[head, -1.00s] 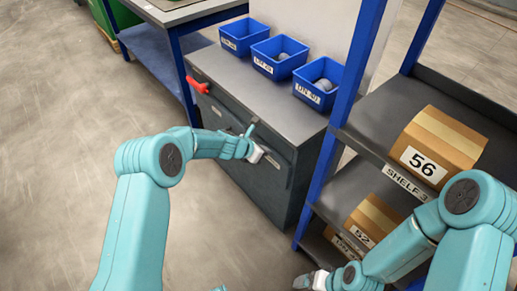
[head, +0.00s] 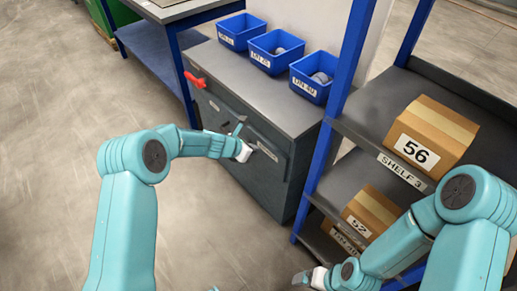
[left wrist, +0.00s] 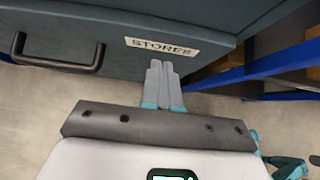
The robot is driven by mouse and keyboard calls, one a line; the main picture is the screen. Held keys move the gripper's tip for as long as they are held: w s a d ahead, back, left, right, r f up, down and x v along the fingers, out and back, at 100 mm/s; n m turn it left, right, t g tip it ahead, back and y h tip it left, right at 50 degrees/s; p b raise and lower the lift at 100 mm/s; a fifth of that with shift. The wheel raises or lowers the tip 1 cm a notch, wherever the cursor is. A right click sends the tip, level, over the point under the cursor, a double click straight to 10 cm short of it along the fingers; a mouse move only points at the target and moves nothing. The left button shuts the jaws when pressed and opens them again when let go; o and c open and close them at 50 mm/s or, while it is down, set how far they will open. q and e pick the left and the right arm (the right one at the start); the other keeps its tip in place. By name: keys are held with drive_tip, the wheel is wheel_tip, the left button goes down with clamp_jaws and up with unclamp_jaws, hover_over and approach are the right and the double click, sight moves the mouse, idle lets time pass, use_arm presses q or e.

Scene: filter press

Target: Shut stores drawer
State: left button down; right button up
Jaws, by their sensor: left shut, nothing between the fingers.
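The stores drawer front (left wrist: 120,70) is a dark grey panel in the left wrist view, with a STORES label (left wrist: 163,46) and a black bar handle (left wrist: 58,55) left of it. In the head view the drawer belongs to the grey cabinet (head: 262,165), partly hidden behind my left arm; how far out it stands I cannot tell. My left gripper (head: 243,151) is shut and empty at the cabinet front. In the left wrist view its fingertips (left wrist: 160,65) lie just below the label, at or very near the panel. My right gripper (head: 305,278) hangs low by the shelf, its jaws unclear.
Several blue bins (head: 277,50) stand on the cabinet top, and a red handle (head: 195,80) is at its left. A blue-posted shelf rack (head: 375,150) with cardboard boxes (head: 432,137) stands close on the right. A workbench (head: 185,12) is behind left. Floor at left is clear.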

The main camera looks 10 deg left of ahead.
use_arm(q)
drive_tip(key=v, duration=0.9)
drive_tip(key=s+d+f+m+g+y, duration=0.1)
drive_tip(key=s+f+m+g, duration=0.2)
drive_tip(key=s+f, duration=0.5)
drive_tip(key=s+d+f+m+g, duration=0.1)
drive_tip(key=s+f+m+g, duration=0.3)
drive_tip(key=s, duration=0.7)
drive_tip(key=s+f+m, duration=0.4)
drive_tip(key=s+m, duration=1.2)
drive_tip(key=m, duration=0.1)
wheel_tip(320, 180, up, 16)
drive_tip(key=w+m+p, duration=0.1)
drive_tip(key=p, duration=1.5)
drive_tip(key=shift+w+d+m+t+y, duration=0.25)
drive_tip(key=shift+d+m+t+y, duration=0.05)
drive_tip(key=shift+d+m+y, duration=0.15)
